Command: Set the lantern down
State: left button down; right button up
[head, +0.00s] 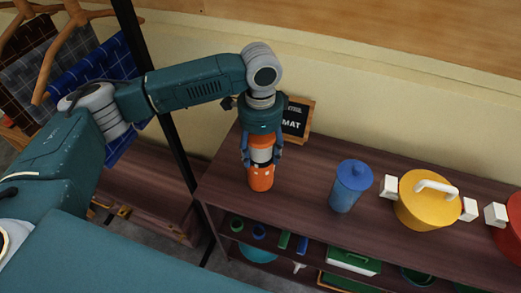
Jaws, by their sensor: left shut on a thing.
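An orange and white lantern (261,177) is upright at the left end of the dark wooden shelf top (309,197). My left gripper (262,158) comes down on it from above, with its blue fingers shut on either side of the lantern's upper part. The lantern's base appears to be at the shelf top; I cannot tell whether it touches. The gripper hides the lantern's top. My right gripper is not in view.
A blue lidded canister (350,187) and a yellow pot (425,203) stand to the right, with a red pot (513,225) at the edge. A small black sign (295,118) stands behind. Lower shelves hold several items. Cloths hang at left.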

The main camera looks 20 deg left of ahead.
pick_arm(q)
jog(key=c, duration=0.6)
grip_release()
jog(key=shift+c, duration=0.2)
jog(key=shift+r, duration=0.25)
notch_tip(320, 180, up, 12)
jog(key=shift+f+b, duration=0.2)
jog(key=shift+b, duration=0.85)
jog(key=shift+s, duration=0.1)
